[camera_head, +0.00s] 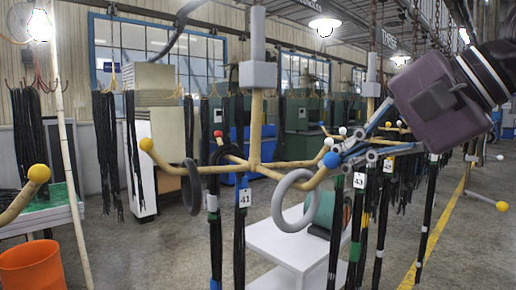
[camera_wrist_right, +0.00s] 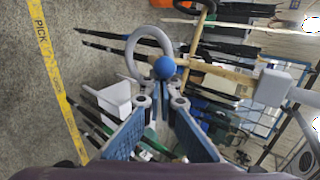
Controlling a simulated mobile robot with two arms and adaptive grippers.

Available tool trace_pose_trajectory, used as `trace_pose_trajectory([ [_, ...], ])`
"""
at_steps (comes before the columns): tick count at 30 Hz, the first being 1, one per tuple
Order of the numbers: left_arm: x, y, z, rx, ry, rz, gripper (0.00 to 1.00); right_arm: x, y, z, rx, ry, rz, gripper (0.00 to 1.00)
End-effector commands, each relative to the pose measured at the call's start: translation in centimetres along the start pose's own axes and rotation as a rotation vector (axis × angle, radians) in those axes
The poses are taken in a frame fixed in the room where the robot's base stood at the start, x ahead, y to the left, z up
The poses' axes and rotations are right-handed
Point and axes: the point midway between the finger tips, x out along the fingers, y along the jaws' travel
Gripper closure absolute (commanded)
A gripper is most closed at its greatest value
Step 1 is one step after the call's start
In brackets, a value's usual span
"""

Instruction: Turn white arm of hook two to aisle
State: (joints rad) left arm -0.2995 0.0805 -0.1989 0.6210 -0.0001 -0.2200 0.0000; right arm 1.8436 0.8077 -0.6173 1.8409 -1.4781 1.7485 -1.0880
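A wooden hook stand hangs from a grey post (camera_head: 256,75). Its arms end in a yellow ball (camera_head: 146,144), a red ball (camera_head: 217,133), a white ball (camera_head: 328,142) and a blue ball (camera_head: 332,160). My right gripper (camera_head: 345,155) reaches in from the right, its fingertips at the blue ball, close to the white one. In the right wrist view the blue ball (camera_wrist_right: 165,68) sits at the fingertips; whether they grip it is unclear. A grey ring (camera_head: 296,200) hangs on the blue arm. My left gripper is not in view.
Black hoses with tags 41 (camera_head: 243,198) and 43 (camera_head: 359,181) hang around the stand. A white table (camera_head: 285,245) stands below. A yellow floor line (camera_head: 435,235) marks the right; an orange bucket (camera_head: 30,267) is at left.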

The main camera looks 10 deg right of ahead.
Motion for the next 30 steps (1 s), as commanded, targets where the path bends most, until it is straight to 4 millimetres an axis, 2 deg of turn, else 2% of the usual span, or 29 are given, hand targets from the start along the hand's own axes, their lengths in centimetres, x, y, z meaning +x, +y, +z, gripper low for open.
trace_pose_trajectory([
  [12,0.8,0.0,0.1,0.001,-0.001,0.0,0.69,0.8,-0.5,3.8,-0.005,-0.002,0.002,1.0],
  [30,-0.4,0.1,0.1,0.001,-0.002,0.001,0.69,2.9,-2.1,8.4,-0.003,-0.001,0.001,1.0],
])
